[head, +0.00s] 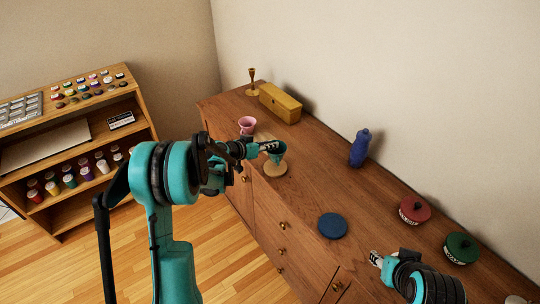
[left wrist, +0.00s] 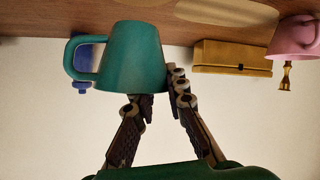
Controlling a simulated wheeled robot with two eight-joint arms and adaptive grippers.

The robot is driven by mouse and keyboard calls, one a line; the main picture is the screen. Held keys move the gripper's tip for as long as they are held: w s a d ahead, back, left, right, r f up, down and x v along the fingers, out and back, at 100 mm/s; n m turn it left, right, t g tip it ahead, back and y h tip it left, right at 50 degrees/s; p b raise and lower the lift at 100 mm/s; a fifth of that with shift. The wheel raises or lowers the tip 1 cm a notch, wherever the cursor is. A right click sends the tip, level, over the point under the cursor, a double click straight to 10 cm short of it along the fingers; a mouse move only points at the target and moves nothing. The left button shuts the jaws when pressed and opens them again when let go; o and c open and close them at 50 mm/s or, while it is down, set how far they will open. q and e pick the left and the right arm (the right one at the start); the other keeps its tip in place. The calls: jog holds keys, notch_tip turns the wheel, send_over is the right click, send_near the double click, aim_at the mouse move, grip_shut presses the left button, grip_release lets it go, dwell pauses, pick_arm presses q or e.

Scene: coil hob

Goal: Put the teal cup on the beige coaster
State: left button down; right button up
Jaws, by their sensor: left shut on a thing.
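The teal cup (head: 277,156) is held in my left gripper (head: 268,146), whose fingers are shut on its rim side. In the left wrist view, which looks upside down, the cup (left wrist: 135,58) sits between the fingers (left wrist: 158,98), with its handle to the left. The beige coaster (head: 275,172) lies on the wooden cabinet top, directly below the cup in the head view. I cannot tell whether the cup's base touches it.
A pink cup (head: 247,124), a yellow box (head: 280,103) and a candlestick (head: 252,82) stand behind the teal cup. A blue coaster (head: 332,225), blue bottle (head: 359,148), red pot (head: 414,211) and green pot (head: 461,248) are to the right. Cabinet top (head: 315,180) is clear between them.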

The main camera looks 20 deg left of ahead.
aim_at(270, 151)
pick_arm(q)
notch_tip(270, 151, down, 3)
jog(key=shift+f+b, duration=0.2)
jog(key=shift+b, duration=0.6)
jog(key=shift+f, duration=0.35)
jog(key=shift+r, duration=0.1)
jog(key=c, duration=1.5)
grip_release()
jog(key=shift+c, duration=0.2)
